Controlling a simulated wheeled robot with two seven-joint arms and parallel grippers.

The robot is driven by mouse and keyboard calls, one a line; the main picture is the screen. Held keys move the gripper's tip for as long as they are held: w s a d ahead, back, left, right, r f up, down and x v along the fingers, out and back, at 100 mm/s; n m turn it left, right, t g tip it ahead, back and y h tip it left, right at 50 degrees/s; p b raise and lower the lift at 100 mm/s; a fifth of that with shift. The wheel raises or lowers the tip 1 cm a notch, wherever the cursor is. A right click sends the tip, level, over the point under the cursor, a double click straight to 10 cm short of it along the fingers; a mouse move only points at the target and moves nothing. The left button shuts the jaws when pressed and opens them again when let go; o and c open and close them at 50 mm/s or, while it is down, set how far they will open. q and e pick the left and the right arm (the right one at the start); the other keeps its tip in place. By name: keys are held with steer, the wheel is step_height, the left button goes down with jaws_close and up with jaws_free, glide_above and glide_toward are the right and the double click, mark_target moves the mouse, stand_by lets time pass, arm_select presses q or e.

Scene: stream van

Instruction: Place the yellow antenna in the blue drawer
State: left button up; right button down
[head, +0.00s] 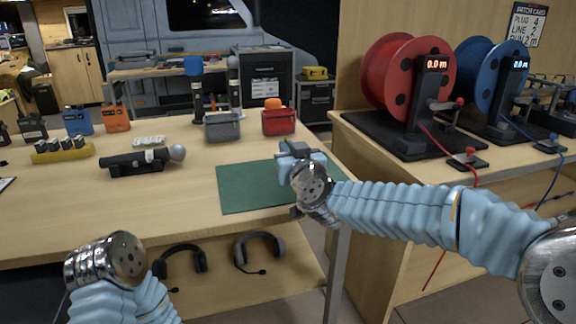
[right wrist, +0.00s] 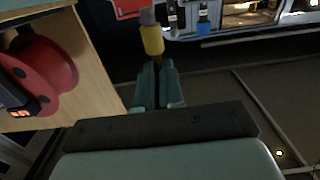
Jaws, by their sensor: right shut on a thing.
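My right gripper (head: 298,152) is over the green mat (head: 245,188) near the table's right end. In the right wrist view its fingers (right wrist: 158,90) are shut on the yellow antenna (right wrist: 152,40), a yellow piece with a grey tip standing beyond the fingertips. In the head view I cannot make the antenna out; the gripper and wrist seem to hide it. My left arm's metal wrist shows at the lower left, but its fingers do not show. I cannot pick out a blue drawer; dark drawer cabinets (head: 265,75) stand at the back.
A dark handheld device (head: 138,162) lies left of the mat. Red (head: 395,75) and blue (head: 482,80) cable reels stand on the right bench. Headsets (head: 258,250) lie below the tabletop.

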steer(key=shift+f, duration=1.45)
steer(key=shift+f+b, duration=0.1)
steer(key=shift+b, duration=0.2)
steer(key=c, duration=1.3)
jaws_free()
steer(key=shift+o, duration=0.2)
